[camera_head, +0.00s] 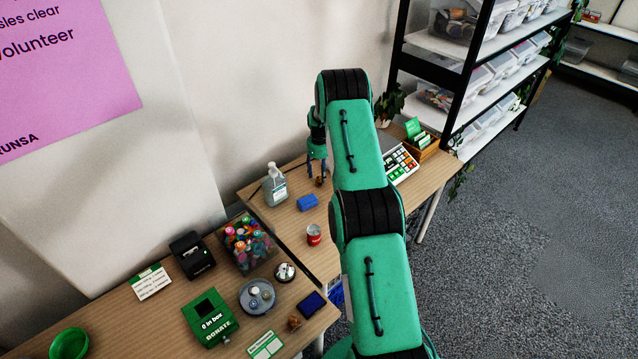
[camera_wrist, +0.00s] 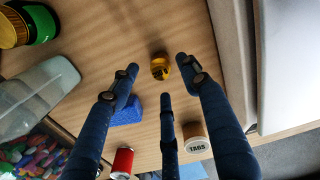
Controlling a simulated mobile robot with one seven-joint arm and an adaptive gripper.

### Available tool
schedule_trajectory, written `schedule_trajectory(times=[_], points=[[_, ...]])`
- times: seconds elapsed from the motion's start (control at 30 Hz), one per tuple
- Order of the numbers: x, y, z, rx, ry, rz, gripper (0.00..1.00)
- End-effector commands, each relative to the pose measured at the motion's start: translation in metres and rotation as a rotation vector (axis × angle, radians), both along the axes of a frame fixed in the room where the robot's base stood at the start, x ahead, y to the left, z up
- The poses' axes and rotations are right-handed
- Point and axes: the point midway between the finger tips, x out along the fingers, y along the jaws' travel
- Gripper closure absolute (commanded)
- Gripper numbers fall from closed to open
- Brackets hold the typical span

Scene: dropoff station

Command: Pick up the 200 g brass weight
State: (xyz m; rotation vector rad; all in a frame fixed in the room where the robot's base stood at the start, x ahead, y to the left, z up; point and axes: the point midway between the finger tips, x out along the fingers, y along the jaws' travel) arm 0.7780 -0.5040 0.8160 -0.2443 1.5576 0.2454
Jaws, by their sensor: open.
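The brass weight (camera_wrist: 160,72) is a small round golden piece with dark marking on it. In the wrist view it lies on the wooden table just beyond my fingertips, between the two outer ones. In the head view the small brownish piece at my fingertips (camera_head: 320,181) seems to be the same weight, partly hidden. My gripper (camera_wrist: 158,76) has three dark blue fingers spread apart, open and empty. In the head view my gripper (camera_head: 317,168) points down over the back table. I cannot tell its exact height above the weight.
A blue sponge-like block (camera_wrist: 126,112), a red can (camera_wrist: 122,162) and a tub marked TAGS (camera_wrist: 196,137) stand near. A clear pump bottle (camera_head: 274,186) is left of my gripper. A keypad device (camera_head: 402,164) is to the right. Bare wood surrounds the weight.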

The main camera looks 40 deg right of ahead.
Motion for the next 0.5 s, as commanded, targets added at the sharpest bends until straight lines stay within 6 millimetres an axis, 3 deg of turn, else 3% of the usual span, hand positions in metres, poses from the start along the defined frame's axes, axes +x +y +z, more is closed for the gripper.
schedule_trajectory(times=[0.3, 0.5], points=[[0.001, -0.002, -0.032, 0.000, 0.000, 0.000, 0.54], [0.001, -0.002, -0.036, -0.001, -0.001, 0.000, 0.54]])
